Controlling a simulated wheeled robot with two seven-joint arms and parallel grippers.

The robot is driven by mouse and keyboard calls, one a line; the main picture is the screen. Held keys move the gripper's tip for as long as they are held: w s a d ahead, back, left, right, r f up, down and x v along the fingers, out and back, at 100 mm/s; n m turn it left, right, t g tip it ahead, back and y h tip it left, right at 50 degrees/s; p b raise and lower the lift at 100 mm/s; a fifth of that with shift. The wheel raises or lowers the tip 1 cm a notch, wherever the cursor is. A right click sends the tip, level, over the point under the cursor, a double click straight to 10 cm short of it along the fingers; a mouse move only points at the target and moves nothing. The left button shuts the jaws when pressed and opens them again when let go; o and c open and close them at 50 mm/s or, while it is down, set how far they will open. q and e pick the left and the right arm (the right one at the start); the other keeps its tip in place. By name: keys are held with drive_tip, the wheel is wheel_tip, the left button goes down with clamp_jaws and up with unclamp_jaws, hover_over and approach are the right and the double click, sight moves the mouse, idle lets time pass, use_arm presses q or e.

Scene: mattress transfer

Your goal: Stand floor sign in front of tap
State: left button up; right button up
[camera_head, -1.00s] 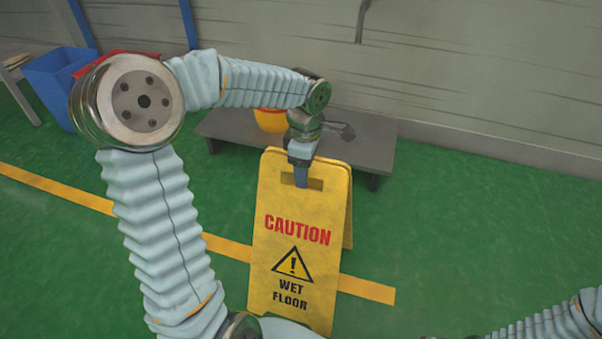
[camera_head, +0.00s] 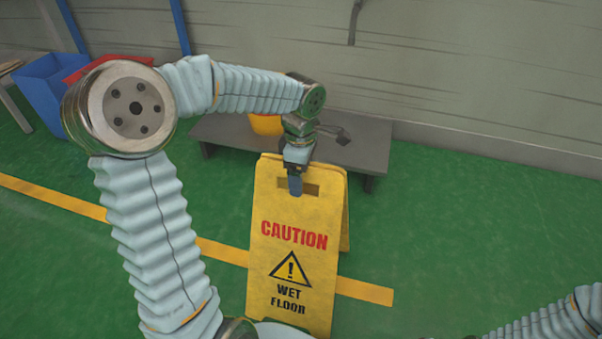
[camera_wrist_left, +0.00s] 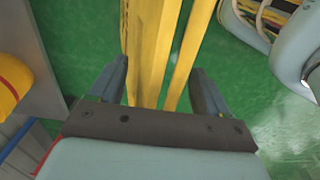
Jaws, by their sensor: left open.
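The yellow floor sign (camera_head: 290,235) with "CAUTION WET FLOOR" stands upright on the green floor, its two panels slightly spread, in the middle of the head view. My left gripper (camera_head: 295,184) is at the handle slot in its top edge. In the left wrist view the fingers of my left gripper (camera_wrist_left: 160,95) are apart, with the sign's yellow panels (camera_wrist_left: 150,50) between them. A dark tap-like fixture (camera_head: 353,22) is on the wall behind, at the top. My right gripper is out of view; only part of my right arm shows at the lower right.
A low grey bench (camera_head: 365,150) stands against the wall behind the sign, with a yellow-orange object (camera_head: 266,124) on it. A blue bin (camera_head: 45,90) with a red item (camera_head: 108,63) beside it is at the left. A yellow line (camera_head: 60,198) crosses the floor. Floor to the right is clear.

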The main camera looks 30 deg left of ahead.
use_arm(q)
wheel_tip(320, 180, up, 12)
drive_tip(key=p, duration=0.1)
idle(0.6)
